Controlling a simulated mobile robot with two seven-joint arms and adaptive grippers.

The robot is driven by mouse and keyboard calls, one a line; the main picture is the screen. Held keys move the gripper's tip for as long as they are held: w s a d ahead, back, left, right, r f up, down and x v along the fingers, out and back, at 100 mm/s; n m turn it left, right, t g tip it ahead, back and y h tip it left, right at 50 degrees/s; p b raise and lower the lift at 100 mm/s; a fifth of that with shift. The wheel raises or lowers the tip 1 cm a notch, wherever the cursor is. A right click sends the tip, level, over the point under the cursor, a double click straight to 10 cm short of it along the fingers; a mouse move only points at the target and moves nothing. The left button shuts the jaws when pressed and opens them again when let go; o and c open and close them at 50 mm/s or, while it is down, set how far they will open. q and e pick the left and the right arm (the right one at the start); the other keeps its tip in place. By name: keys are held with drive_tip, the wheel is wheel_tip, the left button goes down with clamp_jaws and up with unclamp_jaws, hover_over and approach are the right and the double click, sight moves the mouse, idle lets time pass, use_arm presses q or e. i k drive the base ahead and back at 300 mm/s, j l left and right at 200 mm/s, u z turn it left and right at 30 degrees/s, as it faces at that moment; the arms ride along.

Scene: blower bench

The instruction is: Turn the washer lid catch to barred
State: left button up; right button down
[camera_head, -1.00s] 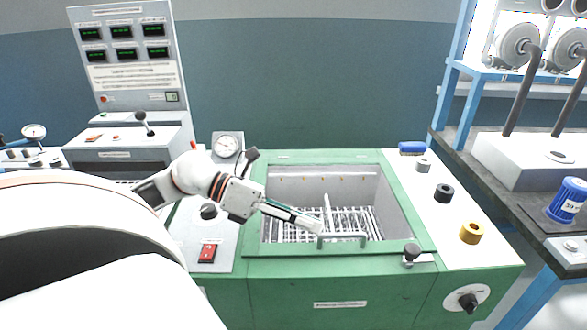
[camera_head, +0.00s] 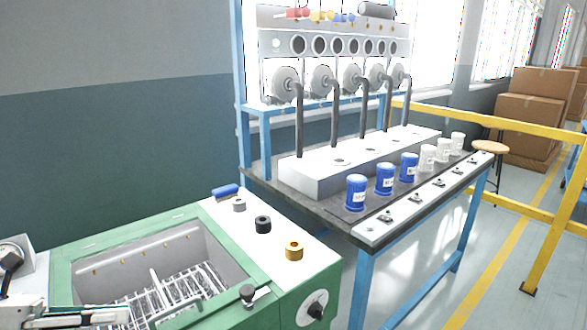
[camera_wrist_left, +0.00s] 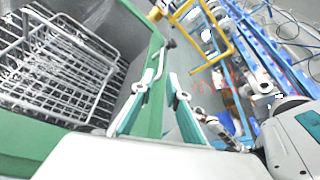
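The green washer tub (camera_head: 262,268) stands open to view at the lower left, with a wire basket (camera_head: 180,290) inside. The catch, a black knob (camera_head: 248,293) on a small pale plate, sits at the tub's front right corner. A dark knob (camera_wrist_left: 170,44) that looks like it shows beyond the fingers in the left wrist view. My left gripper (camera_head: 122,316) is at the lower left over the tub, left of the catch and apart from it. In the wrist view its two teal-padded fingers (camera_wrist_left: 157,98) are spread with nothing between them. My right gripper is not in view.
A dial (camera_head: 314,309) is on the front. A bench (camera_head: 331,212) with blue and white cups stands to the right.

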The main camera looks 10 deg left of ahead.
sight(247, 292)
drive_tip(key=k, duration=1)
